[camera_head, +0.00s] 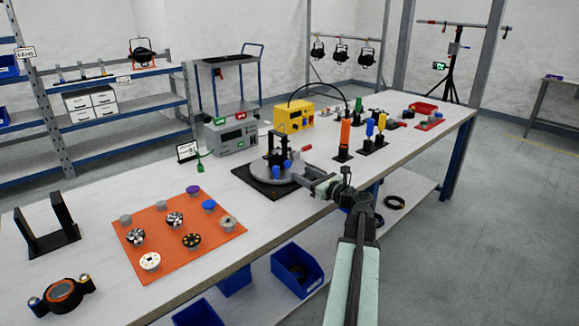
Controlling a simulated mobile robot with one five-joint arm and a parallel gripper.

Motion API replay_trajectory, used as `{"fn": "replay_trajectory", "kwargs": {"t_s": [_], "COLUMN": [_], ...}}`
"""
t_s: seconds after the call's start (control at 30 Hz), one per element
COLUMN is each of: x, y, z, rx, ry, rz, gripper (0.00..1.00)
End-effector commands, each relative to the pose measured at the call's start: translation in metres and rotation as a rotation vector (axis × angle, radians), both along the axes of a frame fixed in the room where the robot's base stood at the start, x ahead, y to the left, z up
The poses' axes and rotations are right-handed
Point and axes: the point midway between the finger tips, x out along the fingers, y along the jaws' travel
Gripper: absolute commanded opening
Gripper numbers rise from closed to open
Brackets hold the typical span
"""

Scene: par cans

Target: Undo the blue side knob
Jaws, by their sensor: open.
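A black fixture (275,150) stands on a grey round plate on a black mat, near the front edge of the workbench. A blue knob (276,172) shows low on its front side, with another small blue part (287,164) just right of it. My gripper (303,178) reaches in from the right at about the height of the plate, just right of the blue parts. It is open. It looks small here, and I cannot tell whether its fingers touch or surround a knob. A red-tipped part (305,148) sticks out right of the fixture.
The long white workbench (120,195) carries an orange mat (185,245) with several knobs at left. A grey device (231,134) and a yellow box (293,118) stand behind the fixture. Orange, blue and yellow handled tools (345,138) stand to the right. Blue bins (297,270) sit below.

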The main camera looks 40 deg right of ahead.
Motion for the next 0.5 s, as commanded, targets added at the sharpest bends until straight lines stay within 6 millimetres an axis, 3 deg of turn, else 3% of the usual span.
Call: {"fn": "replay_trajectory", "kwargs": {"t_s": [0.3, 0.5], "x": [0.043, 0.06], "y": [-0.015, -0.02], "z": [0.0, 0.0], "rx": [0.0, 0.0], "ry": [0.0, 0.0], "rz": [-0.017, -0.026], "gripper": [0.5, 0.5]}}
